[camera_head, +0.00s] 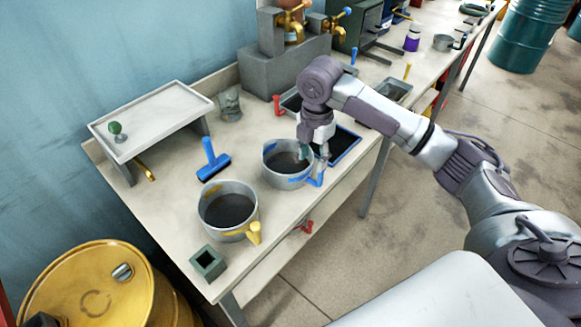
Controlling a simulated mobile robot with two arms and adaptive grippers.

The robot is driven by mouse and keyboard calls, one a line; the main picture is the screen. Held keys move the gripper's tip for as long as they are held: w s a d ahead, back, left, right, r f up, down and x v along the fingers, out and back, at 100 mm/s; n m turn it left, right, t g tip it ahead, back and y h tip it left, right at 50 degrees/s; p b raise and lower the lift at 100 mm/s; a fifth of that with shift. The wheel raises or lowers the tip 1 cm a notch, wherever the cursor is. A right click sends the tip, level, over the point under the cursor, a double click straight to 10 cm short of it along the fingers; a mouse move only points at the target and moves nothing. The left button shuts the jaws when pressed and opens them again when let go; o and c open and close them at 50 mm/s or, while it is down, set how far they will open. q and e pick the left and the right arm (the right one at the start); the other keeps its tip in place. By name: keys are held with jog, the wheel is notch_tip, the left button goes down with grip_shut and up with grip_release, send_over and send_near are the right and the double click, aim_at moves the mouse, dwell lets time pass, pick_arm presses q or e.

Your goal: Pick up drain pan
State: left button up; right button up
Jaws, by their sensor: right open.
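Two round grey metal pans with dark insides stand on the workbench (180,205); which is the drain pan is not clear. One pan (272,178) has blue marks and a blue handle (318,180). The other pan (215,230), nearer the front left, has yellow marks and a yellow handle (254,232). My right gripper (318,158) points down, open, at the right rim of the blue-marked pan, just above its handle. Whether it touches the pan cannot be told. My left gripper is out of view.
A blue squeegee-like tool (212,162) lies left of the blue-marked pan. A raised white tray (155,115) stands against the wall. A green square block (208,262) sits at the front corner. A yellow drum (90,290) stands below left. Brass taps (293,25) are at the back.

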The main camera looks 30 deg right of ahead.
aim_at(320, 175)
jog(key=shift+n, duration=0.3)
jog(key=d+r, duration=0.3)
jog(key=shift+w+r, duration=0.3)
jog(key=shift+w, duration=0.1)
jog(key=shift+d+f, duration=0.1)
jog(key=shift+d, duration=0.05)
notch_tip(320, 175, down, 8)
jog(key=shift+r+p, duration=0.15)
jog(key=shift+p, duration=0.5)
notch_tip(320, 175, down, 5)
jog(key=shift+s+r+p, duration=0.1)
jog(key=shift+s+p, duration=0.05)
jog(key=shift+p, duration=0.85)
jog(key=shift+f, duration=0.35)
grip_shut()
jog(key=shift+r, duration=0.1)
